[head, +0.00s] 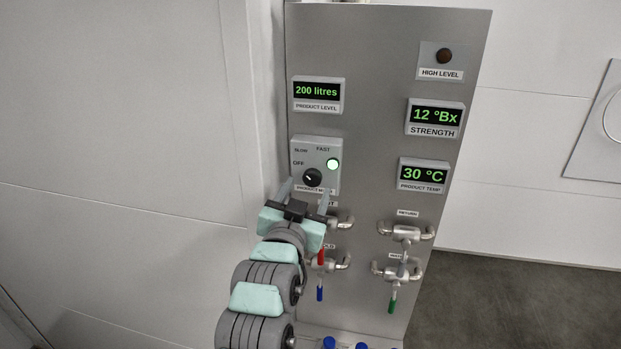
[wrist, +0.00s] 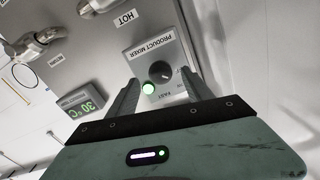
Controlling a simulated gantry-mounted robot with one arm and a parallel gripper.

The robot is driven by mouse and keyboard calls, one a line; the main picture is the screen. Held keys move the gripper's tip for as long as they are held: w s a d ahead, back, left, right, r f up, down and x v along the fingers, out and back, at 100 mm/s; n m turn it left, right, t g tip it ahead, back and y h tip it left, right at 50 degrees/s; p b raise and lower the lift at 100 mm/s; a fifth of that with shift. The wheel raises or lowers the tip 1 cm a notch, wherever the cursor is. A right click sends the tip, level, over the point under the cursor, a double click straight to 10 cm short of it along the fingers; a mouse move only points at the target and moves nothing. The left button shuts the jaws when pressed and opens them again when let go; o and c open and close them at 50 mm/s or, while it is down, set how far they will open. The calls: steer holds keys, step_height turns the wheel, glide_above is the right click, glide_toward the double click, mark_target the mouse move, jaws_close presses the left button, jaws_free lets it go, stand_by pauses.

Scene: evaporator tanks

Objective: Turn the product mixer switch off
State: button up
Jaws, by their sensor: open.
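The product mixer switch is a black round knob (head: 312,177) on a grey box (head: 333,148) marked OFF, SLOW and FAST. Its white mark points to the upper left in the head view, toward the OFF and SLOW side; the exact setting is hard to read. The lamp (head: 333,164) beside it is lit pale green. My gripper (head: 305,193) is open and empty, just below and in front of the knob. In the wrist view, the knob (wrist: 160,72) appears upside down between the two fingers (wrist: 160,92), apparently beyond their tips. Contact cannot be told.
Valves with red, blue and green handles (head: 391,304) sit below and right. Displays for product level (head: 318,93), strength (head: 435,116) and temperature (head: 423,173) are on the panel (head: 380,60). A dark high level lamp (head: 444,55) is at top right.

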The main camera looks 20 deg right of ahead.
mark_target(311, 181)
steer(key=shift+p+x, duration=0.35)
steer(key=shift+x, duration=1.7)
jaws_close()
